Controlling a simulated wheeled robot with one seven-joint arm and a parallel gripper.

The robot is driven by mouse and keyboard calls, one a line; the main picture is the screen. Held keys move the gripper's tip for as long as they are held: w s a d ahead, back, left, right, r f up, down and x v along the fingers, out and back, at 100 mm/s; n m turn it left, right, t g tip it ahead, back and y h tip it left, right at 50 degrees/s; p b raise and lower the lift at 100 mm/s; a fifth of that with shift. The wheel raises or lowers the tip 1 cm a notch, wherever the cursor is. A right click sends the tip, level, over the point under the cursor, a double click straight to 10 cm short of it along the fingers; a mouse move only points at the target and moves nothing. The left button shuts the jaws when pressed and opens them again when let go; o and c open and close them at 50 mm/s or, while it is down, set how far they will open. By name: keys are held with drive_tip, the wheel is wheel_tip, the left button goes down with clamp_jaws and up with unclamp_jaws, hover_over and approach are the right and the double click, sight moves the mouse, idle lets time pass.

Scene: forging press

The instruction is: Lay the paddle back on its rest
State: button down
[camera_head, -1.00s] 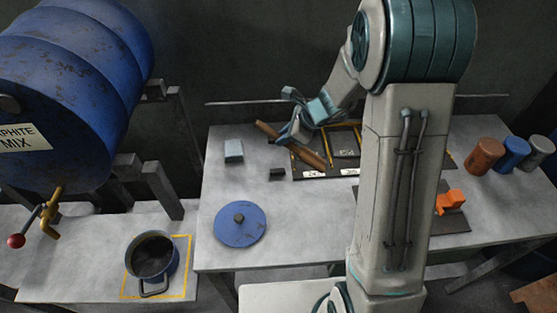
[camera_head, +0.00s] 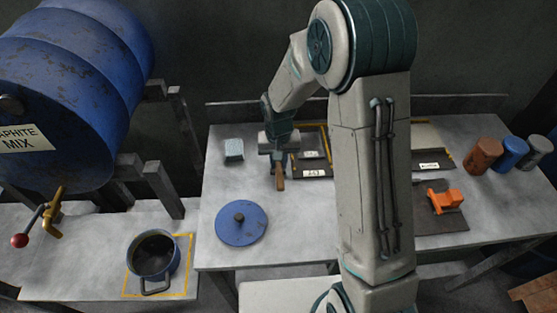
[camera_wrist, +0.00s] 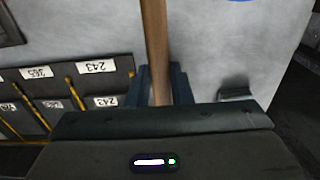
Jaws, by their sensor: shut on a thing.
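My gripper (camera_head: 278,158) is over the worktable, at the left end of the labelled rack, and is shut on the paddle. The paddle's brown wooden handle (camera_head: 280,180) sticks out below the jaws toward the table's front. In the wrist view the handle (camera_wrist: 155,40) runs from the top edge down between the two dark fingers (camera_wrist: 162,88). The paddle's far end is hidden behind the gripper body.
The dark rack with numbered labels (camera_wrist: 100,68) lies beside the gripper. A blue pot (camera_head: 153,257) stands at left below the drum (camera_head: 75,90). Several cans stand at right.

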drive_tip(key=w+f, duration=0.2)
drive_tip(key=w+f+b, duration=0.1)
drive_tip(key=w+f, duration=0.1)
drive_tip(key=w, duration=0.1)
drive_tip(key=shift+w+f+b, duration=0.25)
drive_tip(key=shift+f+b, duration=0.55)
drive_tip(key=shift+f, duration=0.1)
drive_tip(key=shift+f+b, duration=0.4)
drive_tip(key=shift+b, duration=0.2)
idle(0.7)
drive_tip(key=c, duration=1.2)
unclamp_jaws()
